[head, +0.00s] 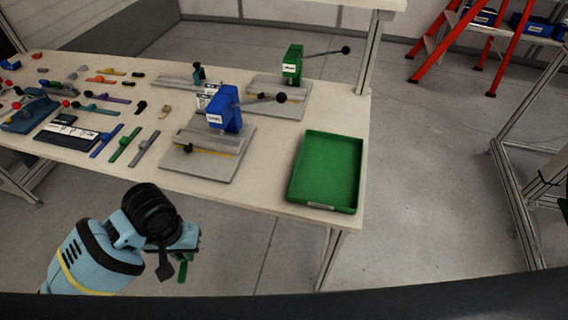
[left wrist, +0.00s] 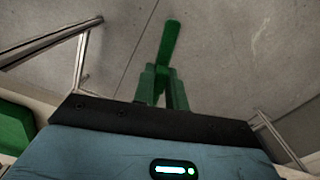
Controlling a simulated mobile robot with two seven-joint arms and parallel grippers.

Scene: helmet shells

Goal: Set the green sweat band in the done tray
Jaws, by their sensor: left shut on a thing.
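My left gripper (head: 184,250) is in front of the table's near edge, to the left of and apart from the tray, with its fingers partly hidden by my wrist. It is shut on a green strip, the green sweat band (left wrist: 171,42), which sticks out past the fingers in the left wrist view. In the head view a small part of the band (head: 182,270) hangs below the gripper. The green done tray (head: 358,180) lies at the table's right front corner and looks empty. My right gripper is not in view.
A blue press (head: 222,122) and a green press (head: 292,68) with lever handles stand left of and behind the tray. Several coloured strips, including another green one (head: 124,145), lie on the table's left part. Open floor lies right of the table.

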